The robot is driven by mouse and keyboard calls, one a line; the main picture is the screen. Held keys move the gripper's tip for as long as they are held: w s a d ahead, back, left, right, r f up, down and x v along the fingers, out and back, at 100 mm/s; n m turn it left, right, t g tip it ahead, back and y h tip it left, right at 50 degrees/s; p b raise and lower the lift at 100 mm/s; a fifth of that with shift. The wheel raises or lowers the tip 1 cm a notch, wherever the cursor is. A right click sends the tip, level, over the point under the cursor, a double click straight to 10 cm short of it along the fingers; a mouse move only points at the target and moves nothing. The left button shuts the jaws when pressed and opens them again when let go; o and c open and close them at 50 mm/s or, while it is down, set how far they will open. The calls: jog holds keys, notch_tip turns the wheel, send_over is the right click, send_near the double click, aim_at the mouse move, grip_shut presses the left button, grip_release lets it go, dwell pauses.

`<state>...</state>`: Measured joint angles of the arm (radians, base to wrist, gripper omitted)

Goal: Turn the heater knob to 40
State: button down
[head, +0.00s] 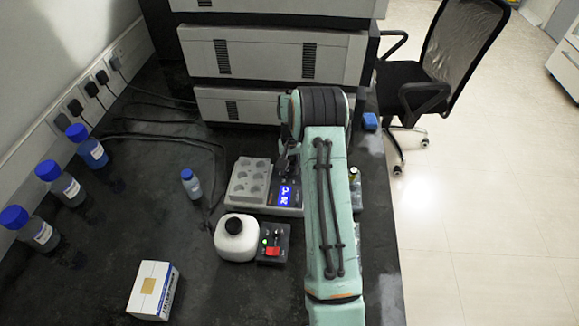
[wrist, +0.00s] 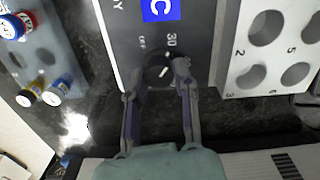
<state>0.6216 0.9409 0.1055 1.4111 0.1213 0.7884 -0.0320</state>
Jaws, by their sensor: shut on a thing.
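The heater (head: 250,205) is a grey unit with a block of round wells and a dark control panel, behind the white bottle. Its blue display (head: 286,195) is lit, but I cannot read the digits surely; the wrist view shows only a "C" on the display (wrist: 161,9). The dark round knob (wrist: 160,72) has a white mark, with "OFF" and "30" printed by it. My gripper (wrist: 157,80) has its two fingers shut on either side of the knob. In the head view my arm partly hides the gripper and the knob.
A white bottle (head: 236,238) and a small box with a red switch (head: 273,251) stand in front of the heater. A small blue-capped bottle (head: 190,184) is to the left. Large stacked instruments (head: 270,58) stand behind. A white box (head: 154,290) lies front left.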

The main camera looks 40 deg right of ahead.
aim_at(290, 168)
jog(key=m, duration=0.5)
jog(key=shift+f+m, duration=0.1)
jog(key=shift+m, duration=0.2)
jog(key=m, duration=0.5)
jog(key=shift+s, duration=0.1)
dwell(0.3)
jog(key=c, duration=0.9)
grip_release()
jog(key=shift+o, duration=0.2)
notch_tip(290, 168, up, 12)
